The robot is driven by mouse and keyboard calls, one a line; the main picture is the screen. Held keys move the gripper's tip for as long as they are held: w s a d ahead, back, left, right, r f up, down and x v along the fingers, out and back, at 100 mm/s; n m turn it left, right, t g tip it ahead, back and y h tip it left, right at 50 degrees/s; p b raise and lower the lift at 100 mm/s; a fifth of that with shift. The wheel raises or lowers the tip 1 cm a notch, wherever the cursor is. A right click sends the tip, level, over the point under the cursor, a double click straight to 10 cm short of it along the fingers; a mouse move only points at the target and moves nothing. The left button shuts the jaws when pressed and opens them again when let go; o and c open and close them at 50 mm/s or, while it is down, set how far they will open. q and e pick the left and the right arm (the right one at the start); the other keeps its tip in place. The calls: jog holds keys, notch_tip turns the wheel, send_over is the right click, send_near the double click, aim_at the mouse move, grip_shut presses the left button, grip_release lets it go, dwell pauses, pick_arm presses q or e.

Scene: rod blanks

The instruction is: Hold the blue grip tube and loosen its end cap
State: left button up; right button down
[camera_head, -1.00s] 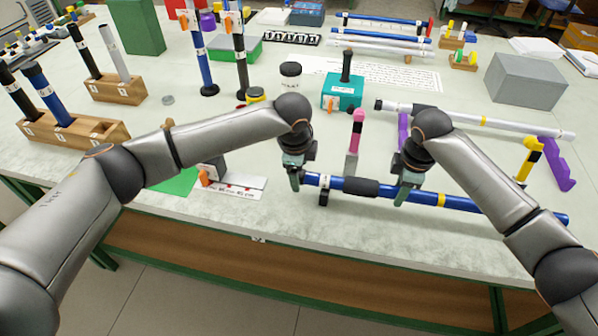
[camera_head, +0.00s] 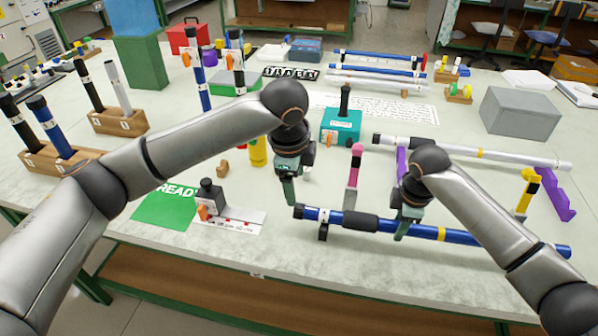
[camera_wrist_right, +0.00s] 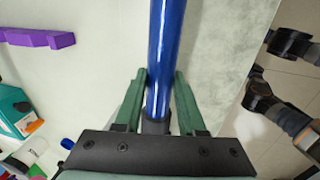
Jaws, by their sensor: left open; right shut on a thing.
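The blue grip tube (camera_head: 467,237) lies roughly level above the table's front edge, with a black foam grip (camera_head: 360,221), a yellow band and a black end cap (camera_head: 298,211) at its left end. My right gripper (camera_head: 402,230) is shut on the tube to the right of the foam grip. The right wrist view shows the tube (camera_wrist_right: 162,60) running between the green fingers (camera_wrist_right: 159,85). I cannot tell whether the cap has turned.
A pink-topped post (camera_head: 353,178) stands behind the tube, and a yellow-topped post (camera_head: 526,192) near its right end. A grey box (camera_head: 519,113) stands back right.

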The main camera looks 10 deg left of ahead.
jog(key=shift+f, duration=0.5)
jog(key=shift+c, duration=2.1)
grip_release()
